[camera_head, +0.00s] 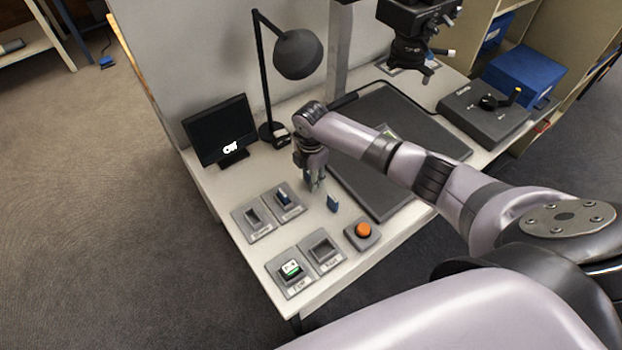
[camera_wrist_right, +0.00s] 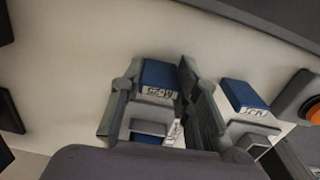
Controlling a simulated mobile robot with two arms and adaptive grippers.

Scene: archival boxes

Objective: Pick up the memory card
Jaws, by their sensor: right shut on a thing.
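My right gripper (camera_head: 315,186) is above the desk, left of the black mat, with its fingers pointing down. In the right wrist view its fingers (camera_wrist_right: 161,112) are shut on a blue memory card (camera_wrist_right: 159,75) with a white handwritten label. In the head view the fingers mostly hide this card. A second blue card (camera_head: 332,203) stands on the desk just right of the gripper; it also shows in the right wrist view (camera_wrist_right: 242,94). Another blue and white card (camera_head: 283,196) sits in a grey holder. My left gripper is not in view.
Several grey labelled holders (camera_head: 253,217) stand at the desk's front left; one holds a green and white card (camera_head: 291,268). An orange button (camera_head: 363,230) is beside them. A monitor (camera_head: 219,130), a lamp (camera_head: 297,54) and a black mat (camera_head: 398,112) stand around the gripper.

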